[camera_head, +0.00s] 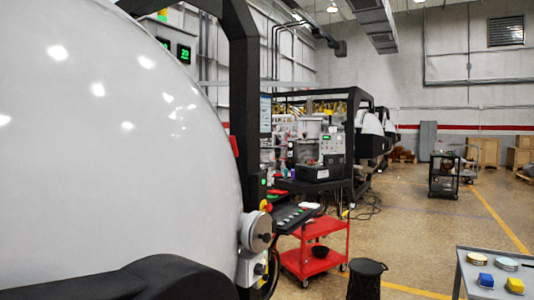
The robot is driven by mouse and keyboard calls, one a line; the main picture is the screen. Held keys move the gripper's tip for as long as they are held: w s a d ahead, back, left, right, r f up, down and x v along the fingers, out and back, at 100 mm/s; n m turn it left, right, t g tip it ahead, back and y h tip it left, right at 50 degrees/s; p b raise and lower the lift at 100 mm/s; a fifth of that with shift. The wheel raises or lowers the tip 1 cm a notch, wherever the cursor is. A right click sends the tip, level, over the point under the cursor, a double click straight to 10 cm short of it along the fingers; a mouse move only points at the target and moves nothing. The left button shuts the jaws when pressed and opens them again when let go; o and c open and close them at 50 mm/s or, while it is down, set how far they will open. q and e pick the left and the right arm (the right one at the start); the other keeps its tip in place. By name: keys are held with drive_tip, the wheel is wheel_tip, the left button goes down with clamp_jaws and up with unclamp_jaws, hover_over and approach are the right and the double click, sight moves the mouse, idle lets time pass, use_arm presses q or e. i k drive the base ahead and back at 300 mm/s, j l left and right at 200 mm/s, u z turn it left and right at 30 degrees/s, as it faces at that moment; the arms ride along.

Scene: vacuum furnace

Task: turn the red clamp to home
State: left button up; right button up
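A small red part (235,146), which looks like the red clamp, sits at the right edge of the large white furnace dome (110,130), against the black upright frame (243,90). It appears roughly upright and slightly tilted. It is too small to tell its exact turn angle. Neither of my grippers is in view, and nothing touches the red part.
A red cart (318,262), a black bin (366,280) and a grey table (475,262) stand at right. Open floor lies beyond.

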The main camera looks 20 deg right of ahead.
sight(233, 141)
drive_tip(key=z, duration=0.4)
drive_tip(key=i+l+u, duration=0.1)
drive_tip(key=u, duration=0.65)
drive_tip(key=i+l+u, duration=0.15)
drive_tip(key=l+u, duration=0.25)
drive_tip(key=l, duration=0.55)
drive_tip(key=l+u, duration=0.4)
drive_tip(key=l, duration=0.5)
